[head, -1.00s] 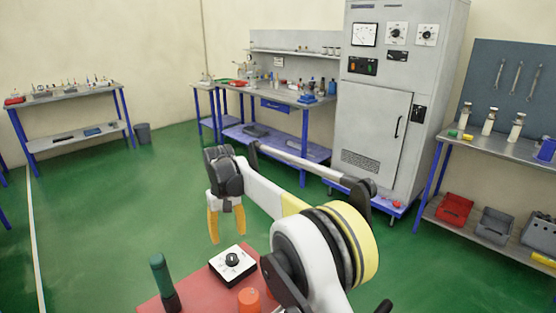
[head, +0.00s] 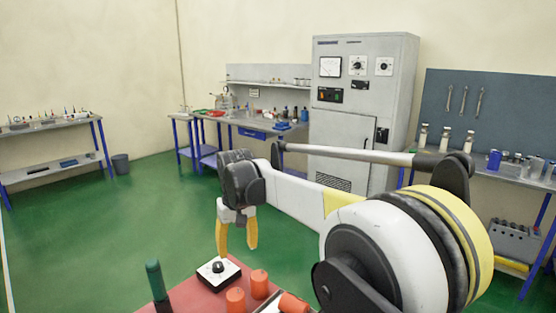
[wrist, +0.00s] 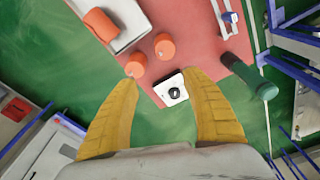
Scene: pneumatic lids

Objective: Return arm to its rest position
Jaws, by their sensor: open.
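My gripper (head: 236,236) hangs at the end of my folded arm, with its yellow fingers pointing down. The fingers are apart and nothing is between them. In the head view it is above and beyond the far edge of the red surface (head: 190,300) at the bottom. In the wrist view the two fingers (wrist: 160,105) frame a white box with a black knob (wrist: 172,92), which lies below them on the red surface.
Orange cylinders (head: 236,299) and a dark green handle (head: 155,280) are on the red surface. A grey cabinet (head: 355,110) and workbenches (head: 255,122) stand along the walls. The green floor (head: 100,230) between is clear.

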